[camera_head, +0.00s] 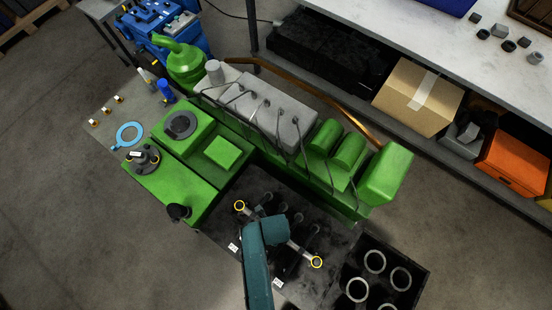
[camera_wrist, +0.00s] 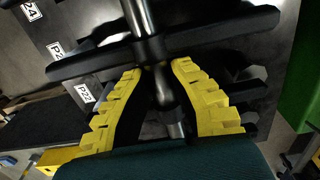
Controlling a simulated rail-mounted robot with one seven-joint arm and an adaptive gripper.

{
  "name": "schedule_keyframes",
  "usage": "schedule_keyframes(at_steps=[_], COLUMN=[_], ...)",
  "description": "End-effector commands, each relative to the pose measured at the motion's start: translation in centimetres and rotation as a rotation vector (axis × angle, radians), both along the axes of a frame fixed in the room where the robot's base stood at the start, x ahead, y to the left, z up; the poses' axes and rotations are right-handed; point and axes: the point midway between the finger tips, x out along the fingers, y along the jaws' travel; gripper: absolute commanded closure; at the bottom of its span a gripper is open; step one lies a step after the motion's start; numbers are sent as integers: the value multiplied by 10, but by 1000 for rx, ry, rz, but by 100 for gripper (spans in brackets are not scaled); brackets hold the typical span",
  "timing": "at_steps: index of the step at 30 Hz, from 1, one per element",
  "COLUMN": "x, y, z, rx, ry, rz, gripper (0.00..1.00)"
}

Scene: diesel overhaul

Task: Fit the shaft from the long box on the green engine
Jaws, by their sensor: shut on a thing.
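The green engine (camera_head: 215,150) stands across the middle of the head view. In front of it lies the long dark box (camera_head: 225,222), with small white labels on its face. A grey metal shaft (camera_head: 298,247) with a yellow ring at each end lies over this box in the head view. In the wrist view, the shaft (camera_wrist: 139,18) passes between the yellow fingers of my gripper (camera_wrist: 161,70), which is shut on it. A dark crosspiece (camera_wrist: 75,65) lies just beyond the fingertips. My arm hides the middle of the shaft in the head view; I cannot tell if the shaft touches the box.
A dark tray of metal rings (camera_head: 390,250) stands at the lower right. A light blue ring (camera_head: 129,133) and small parts lie left of the engine. A shelf unit with a cardboard box (camera_head: 417,97) and an orange box (camera_head: 515,162) is behind. Clear floor lies at left.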

Motion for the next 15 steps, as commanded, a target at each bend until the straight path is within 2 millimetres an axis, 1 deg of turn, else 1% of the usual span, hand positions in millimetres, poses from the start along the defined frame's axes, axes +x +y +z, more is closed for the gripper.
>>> schedule_keyframes(at_steps=[13,14,15], x=[2,1,1], y=[0,0,0], z=[1,1,1], rx=[1,1,1], ry=[-3,-3,-3], rz=[0,0,0], gripper=[100,79,71])
